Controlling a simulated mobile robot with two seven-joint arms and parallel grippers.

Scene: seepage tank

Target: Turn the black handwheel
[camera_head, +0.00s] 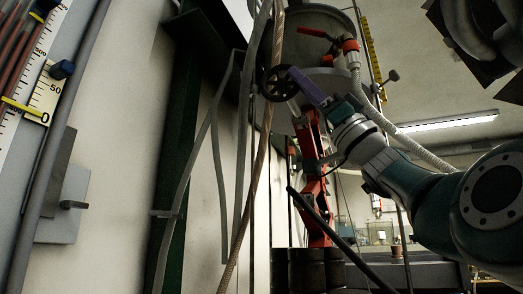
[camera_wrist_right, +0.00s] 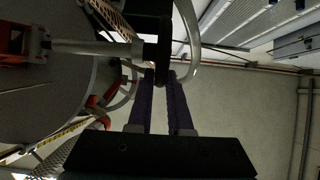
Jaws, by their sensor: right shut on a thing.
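The black handwheel (camera_head: 279,83) is a small spoked wheel at the upper middle of the head view, beside the round tank. My right gripper (camera_head: 291,73) comes in from the right, its purple fingers reaching the wheel's upper right rim. In the right wrist view the handwheel (camera_wrist_right: 152,48) shows nearly edge-on as a dark shape at the end of a pale shaft. There the right gripper's fingertips (camera_wrist_right: 161,74) are close together on its rim. The fingers partly hide the grip point. My left gripper is in neither view.
The grey tank (camera_head: 312,40) stands behind the wheel. A red-handled valve (camera_head: 349,46) and hoses are close to my right gripper. A rope-like hose (camera_head: 259,160) hangs left of the wheel. An orange-red stand (camera_head: 315,180) is below it. A wall with scales is at left.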

